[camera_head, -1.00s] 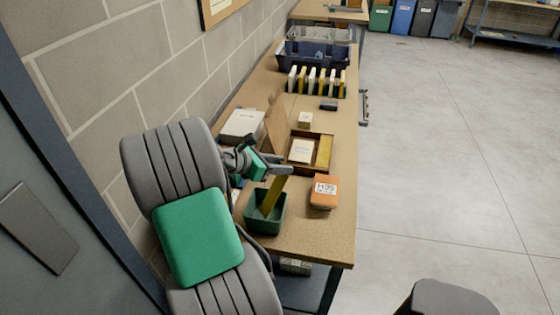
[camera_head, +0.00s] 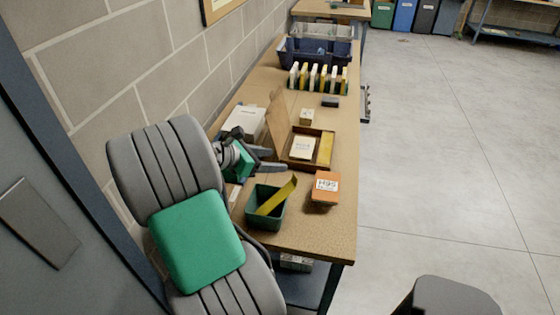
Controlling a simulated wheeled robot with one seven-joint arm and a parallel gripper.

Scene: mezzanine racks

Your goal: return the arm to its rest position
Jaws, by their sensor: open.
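My arm, grey with a green panel, reaches up from the bottom left beside the wooden workbench (camera_head: 318,231). My gripper (camera_head: 280,161) is over the bench, its two dark fingers apart and pointing right, with nothing between them. It is above and behind a green bin (camera_head: 266,222) in which a yellow strip (camera_head: 276,198) leans with its upper end over the rim. The fingers are apart from the bin and the strip. Part of my wrist is hidden behind my arm link.
An orange box (camera_head: 325,188) stands right of the bin. Behind are an open wooden box (camera_head: 326,137), a white box (camera_head: 246,122), a row of white and yellow items (camera_head: 318,78) and a blue crate (camera_head: 318,52). A block wall (camera_head: 110,80) runs left; open floor (camera_head: 440,150) lies right.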

